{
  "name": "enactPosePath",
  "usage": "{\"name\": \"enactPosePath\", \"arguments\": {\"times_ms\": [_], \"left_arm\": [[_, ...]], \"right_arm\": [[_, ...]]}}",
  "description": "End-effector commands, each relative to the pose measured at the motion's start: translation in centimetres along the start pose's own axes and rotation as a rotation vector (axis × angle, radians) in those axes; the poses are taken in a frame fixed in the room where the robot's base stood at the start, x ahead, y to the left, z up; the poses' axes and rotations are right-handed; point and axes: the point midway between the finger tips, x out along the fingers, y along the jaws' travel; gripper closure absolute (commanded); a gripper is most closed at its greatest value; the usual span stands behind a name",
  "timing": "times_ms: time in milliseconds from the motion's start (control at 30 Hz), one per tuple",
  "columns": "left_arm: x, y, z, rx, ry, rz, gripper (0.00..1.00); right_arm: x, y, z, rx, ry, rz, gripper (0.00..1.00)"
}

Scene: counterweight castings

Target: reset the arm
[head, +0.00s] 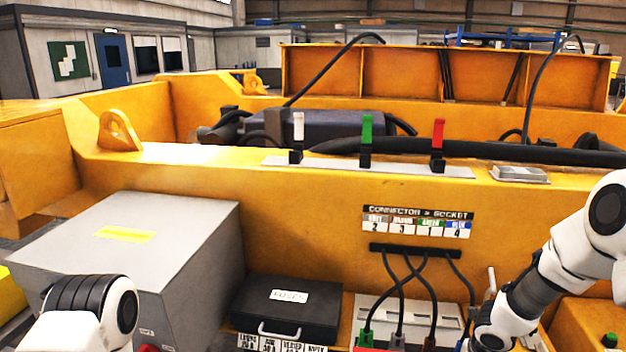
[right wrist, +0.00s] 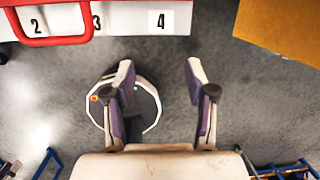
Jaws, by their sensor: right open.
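My right gripper (right wrist: 160,72) is open in the right wrist view, with nothing between its fingers. It points over grey floor. In the head view my right arm comes in at the right edge and bends down to the bottom, beside the hanging cables; its gripper cannot be made out there. Only a link of my left arm shows at the bottom left of the head view. My left gripper is out of view.
A white numbered panel (right wrist: 120,18) with a red handle (right wrist: 55,40) lies ahead-left of the right fingers; a yellow edge (right wrist: 280,25) lies ahead-right. The head view shows a grey box (head: 130,240), a black case (head: 288,308), plugged cables (head: 402,290) and three coloured levers (head: 367,140).

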Motion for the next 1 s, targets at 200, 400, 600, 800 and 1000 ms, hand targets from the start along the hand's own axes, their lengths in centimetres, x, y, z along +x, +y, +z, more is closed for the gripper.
{"name": "enactPosePath", "arguments": {"times_ms": [200,400,600,800,1000], "left_arm": [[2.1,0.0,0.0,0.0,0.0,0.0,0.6],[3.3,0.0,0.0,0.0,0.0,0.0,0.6],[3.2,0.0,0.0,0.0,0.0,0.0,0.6],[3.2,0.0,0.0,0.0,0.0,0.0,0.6],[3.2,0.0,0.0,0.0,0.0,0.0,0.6]], "right_arm": [[9.2,5.1,-18.1,0.308,0.36,0.002,0.44],[11.0,8.7,-33.3,1.381,0.521,-0.223,0.44],[10.0,7.3,-34.1,2.489,0.249,-0.353,0.44],[10.5,6.8,-31.8,2.958,0.136,-0.277,0.44],[10.6,6.9,-31.8,2.987,0.135,-0.283,0.44]]}}
